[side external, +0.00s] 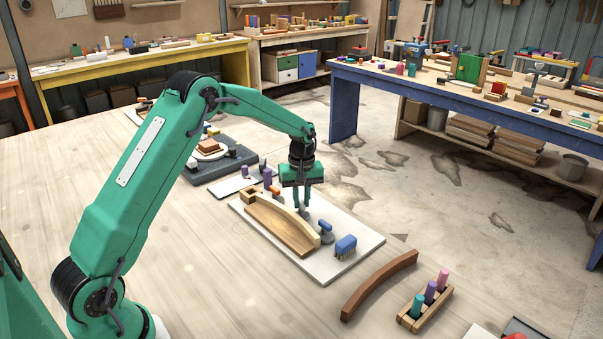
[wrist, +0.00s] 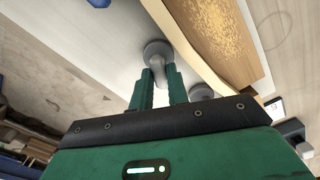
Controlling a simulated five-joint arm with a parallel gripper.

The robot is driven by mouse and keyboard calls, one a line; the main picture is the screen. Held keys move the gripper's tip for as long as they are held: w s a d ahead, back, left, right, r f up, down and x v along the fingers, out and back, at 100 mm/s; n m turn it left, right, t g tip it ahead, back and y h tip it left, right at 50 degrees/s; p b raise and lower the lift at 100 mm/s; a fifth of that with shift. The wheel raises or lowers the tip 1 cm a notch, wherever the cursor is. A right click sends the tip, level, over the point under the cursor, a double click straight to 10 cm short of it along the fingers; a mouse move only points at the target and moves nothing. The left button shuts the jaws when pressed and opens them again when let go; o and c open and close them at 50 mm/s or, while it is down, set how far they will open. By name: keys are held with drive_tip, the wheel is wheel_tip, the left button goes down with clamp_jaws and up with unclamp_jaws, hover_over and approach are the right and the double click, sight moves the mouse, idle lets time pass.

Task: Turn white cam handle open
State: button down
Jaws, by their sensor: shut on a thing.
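My gripper (side external: 303,207) points down at the far side of the curved wooden stringer (side external: 283,232), which lies on a white board (side external: 345,270). In the wrist view my gripper (wrist: 160,82) is shut on a pale grey-white handle (wrist: 157,66), which I take to be the white cam handle. The handle stands on a round grey cam (wrist: 157,48) beside the stringer's curved edge (wrist: 190,50). In the side view the handle is hidden by the fingers and too small to make out. I cannot tell how far it is turned.
A second grey disc (wrist: 201,91) sits close to the right finger. A brown curved strip (side external: 378,285) and a wooden rack of pegs (side external: 425,306) lie at the front right.

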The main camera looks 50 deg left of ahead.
drive_tip(key=n, duration=0.5)
drive_tip(key=shift+r+n, duration=0.1)
drive_tip(key=shift+n, duration=0.3)
drive_tip(key=c, duration=1.4)
unclamp_jaws()
drive_tip(key=shift+o, duration=0.2)
